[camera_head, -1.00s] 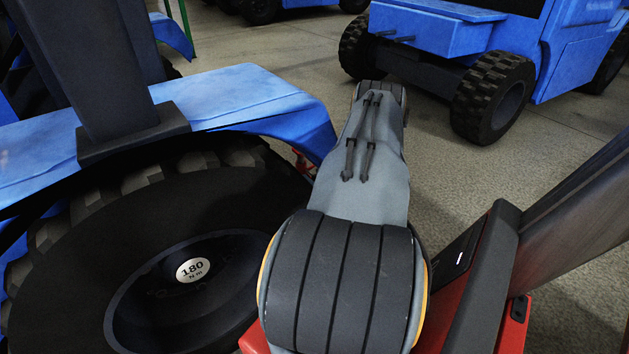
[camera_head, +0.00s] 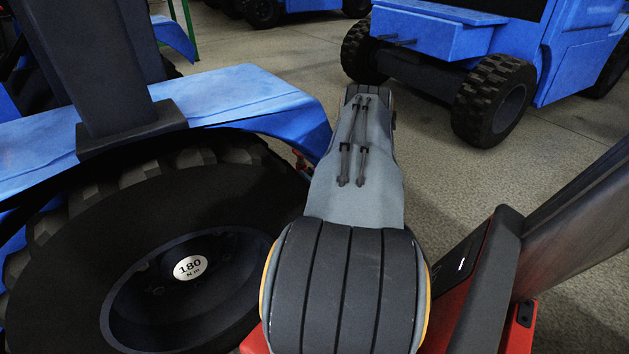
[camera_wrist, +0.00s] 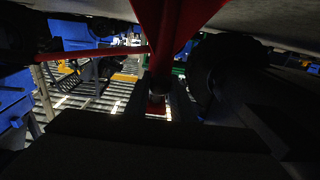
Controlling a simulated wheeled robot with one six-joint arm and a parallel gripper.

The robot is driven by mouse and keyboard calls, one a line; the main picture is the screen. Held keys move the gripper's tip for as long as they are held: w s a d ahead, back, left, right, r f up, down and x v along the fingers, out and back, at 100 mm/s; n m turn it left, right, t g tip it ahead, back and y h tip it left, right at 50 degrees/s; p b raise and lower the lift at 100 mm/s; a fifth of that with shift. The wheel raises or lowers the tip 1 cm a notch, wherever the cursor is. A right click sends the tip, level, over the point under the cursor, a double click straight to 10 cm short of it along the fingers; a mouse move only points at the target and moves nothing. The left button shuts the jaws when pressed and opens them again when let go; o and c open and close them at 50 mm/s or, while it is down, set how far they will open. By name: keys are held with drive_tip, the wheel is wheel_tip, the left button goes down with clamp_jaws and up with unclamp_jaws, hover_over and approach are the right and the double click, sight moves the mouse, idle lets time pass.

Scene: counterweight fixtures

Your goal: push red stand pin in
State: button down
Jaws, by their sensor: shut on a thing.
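In the wrist view a red stand (camera_wrist: 168,25) comes down from the top middle and narrows to a dark lower end. A thin red bar (camera_wrist: 95,53) runs off it to the left. A small red piece (camera_wrist: 156,105) shows below the dark end, just above the dark form of my gripper (camera_wrist: 160,118). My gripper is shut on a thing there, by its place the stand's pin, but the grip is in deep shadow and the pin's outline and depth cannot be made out. In the head view my arm hides the gripper and the pin.
A blue vehicle with a large black wheel (camera_head: 190,268) stands close at my arm's left, under a blue fender (camera_head: 240,95). Another blue vehicle (camera_head: 440,30) stands at the back right. Bare floor (camera_head: 445,180) lies between it and my arm.

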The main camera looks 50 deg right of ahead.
drive_tip(key=shift+s+d, duration=0.1)
drive_tip(key=shift+d, duration=0.1)
drive_tip(key=c, duration=1.5)
unclamp_jaws()
drive_tip(key=shift+w+a, duration=0.15)
drive_tip(key=shift+w, duration=0.05)
drive_tip(key=p+v, duration=0.4)
drive_tip(key=v, duration=0.4)
drive_tip(key=shift+w, duration=0.1)
